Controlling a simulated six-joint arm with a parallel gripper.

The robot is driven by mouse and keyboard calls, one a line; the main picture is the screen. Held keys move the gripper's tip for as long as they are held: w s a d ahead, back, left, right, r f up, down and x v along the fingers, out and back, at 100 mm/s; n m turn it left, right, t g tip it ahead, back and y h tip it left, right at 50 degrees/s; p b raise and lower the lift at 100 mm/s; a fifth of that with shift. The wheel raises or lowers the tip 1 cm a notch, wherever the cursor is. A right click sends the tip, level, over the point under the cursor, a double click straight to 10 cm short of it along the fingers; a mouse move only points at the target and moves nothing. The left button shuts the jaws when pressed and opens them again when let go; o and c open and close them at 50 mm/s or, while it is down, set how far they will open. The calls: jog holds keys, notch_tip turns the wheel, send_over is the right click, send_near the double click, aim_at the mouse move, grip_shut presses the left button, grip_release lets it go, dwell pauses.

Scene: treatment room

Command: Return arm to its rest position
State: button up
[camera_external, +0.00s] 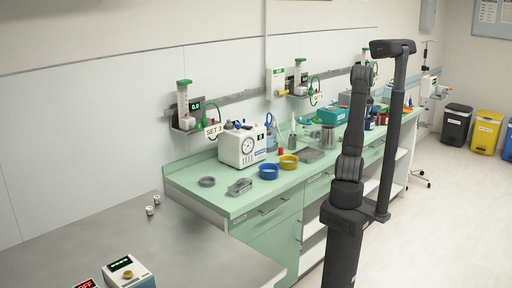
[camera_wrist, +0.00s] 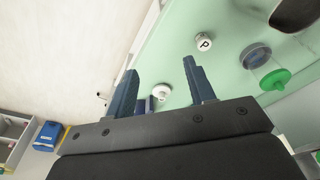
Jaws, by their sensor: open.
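My arm (camera_external: 350,165) stands upright in the external view, right of centre, in front of the green counter (camera_external: 225,200). The gripper cannot be made out clearly there. In the wrist view my gripper (camera_wrist: 160,78) has its two dark blue fingers wide apart. Nothing is held between them. Beyond the fingers lies the pale green counter top (camera_wrist: 175,62), with a white round piece (camera_wrist: 161,92) seen between them and a white cap marked P (camera_wrist: 204,42) further up. I cannot tell the gap between fingertips and counter.
A grey bench (camera_external: 190,250) fills the front left. A black bin (camera_external: 456,125) and yellow bin (camera_external: 485,132) stand at right; the floor before them is clear.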

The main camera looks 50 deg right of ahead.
notch_tip(320, 180, up, 14)
jog(key=w+a+n, duration=0.4)
jog(key=w+a, duration=1)
jog(key=w, duration=0.4)
jog(key=shift+w, duration=0.15)
jog(key=shift+o, duration=0.5)
